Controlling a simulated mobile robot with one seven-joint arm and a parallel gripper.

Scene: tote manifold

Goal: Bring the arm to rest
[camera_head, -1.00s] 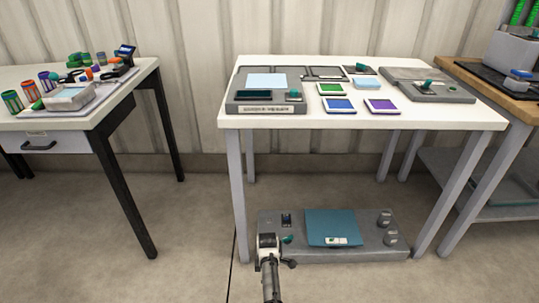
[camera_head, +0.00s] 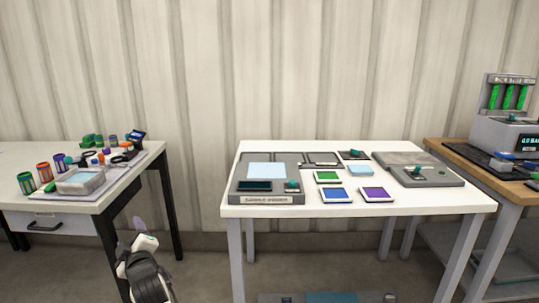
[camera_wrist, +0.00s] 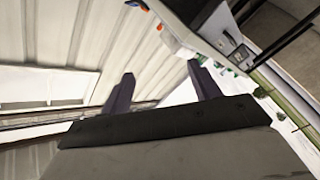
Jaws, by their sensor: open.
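My gripper (camera_wrist: 158,88) shows in the wrist view with its two dark fingers spread apart and nothing between them. Past the fingers are the ribbed wall and, at upper right, a tilted view of the left table with its drawer handle. In the head view, part of my arm shows low at left, in the gap between the left table and the middle table.
The left white table (camera_head: 40,206) holds several jars and a tray (camera_head: 78,188). The middle white table (camera_head: 410,199) holds a grey device (camera_head: 265,199) and several coloured tiles. A wooden bench (camera_head: 515,191) stands at right. Floor shows between the left and middle tables.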

